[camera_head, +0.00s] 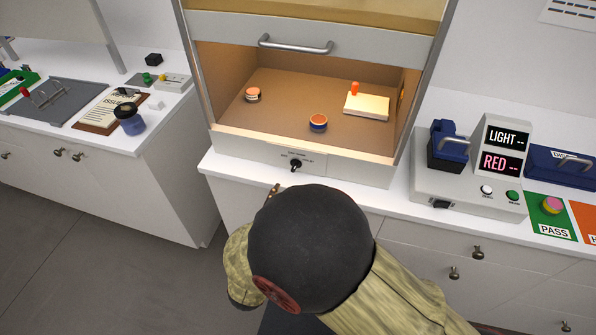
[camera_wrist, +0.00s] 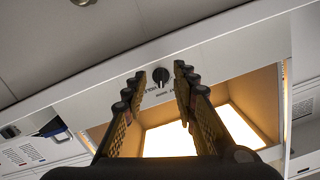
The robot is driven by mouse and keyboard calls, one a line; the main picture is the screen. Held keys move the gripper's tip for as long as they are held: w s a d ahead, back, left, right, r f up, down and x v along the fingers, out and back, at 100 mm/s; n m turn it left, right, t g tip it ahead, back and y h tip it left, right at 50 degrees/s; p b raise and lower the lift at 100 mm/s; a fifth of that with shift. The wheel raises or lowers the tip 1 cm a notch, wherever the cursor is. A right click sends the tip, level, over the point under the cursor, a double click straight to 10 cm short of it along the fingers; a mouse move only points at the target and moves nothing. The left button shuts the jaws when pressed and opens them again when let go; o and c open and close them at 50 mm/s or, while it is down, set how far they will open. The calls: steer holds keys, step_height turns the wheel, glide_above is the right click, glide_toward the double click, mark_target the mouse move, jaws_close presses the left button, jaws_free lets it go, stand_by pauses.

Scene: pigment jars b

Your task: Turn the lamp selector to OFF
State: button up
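The lamp selector is a small black knob (camera_head: 296,164) on the white front panel (camera_head: 345,170) of the lit cabinet, below its opening. In the wrist view the knob (camera_wrist: 161,77) shows between and beyond my fingertips, nearer the left one. My gripper (camera_wrist: 170,76) is open and empty, its fingers apart; whether they touch the knob, I cannot tell. In the head view my arm hides most of the gripper, and only a fingertip (camera_head: 275,189) shows below and left of the knob.
Inside the cabinet are two small jars (camera_head: 318,122) (camera_head: 253,95) and a pale block (camera_head: 367,106) with an orange piece on it. The raised sash has a metal handle (camera_head: 296,45). A device with LIGHT and RED displays (camera_head: 507,138) stands at right. The counter edge runs below the panel.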

mark_target(295, 166)
steer(key=shift+m+t+h, duration=0.3)
steer(key=shift+t+h, duration=0.1)
steer(key=shift+h, duration=0.1)
steer(key=shift+w+d+r+b, duration=0.45)
steer(key=shift+w+d, duration=0.15)
steer(key=shift+w, duration=0.6)
steer(key=shift+w+d+r+b, duration=0.35)
steer(key=shift+w+d, duration=0.25)
steer(key=shift+w, duration=0.6)
steer(key=shift+w+d+r+b, duration=0.35)
steer(key=shift+w+d+r, duration=0.2)
steer(key=shift+w, duration=0.65)
jaws_close()
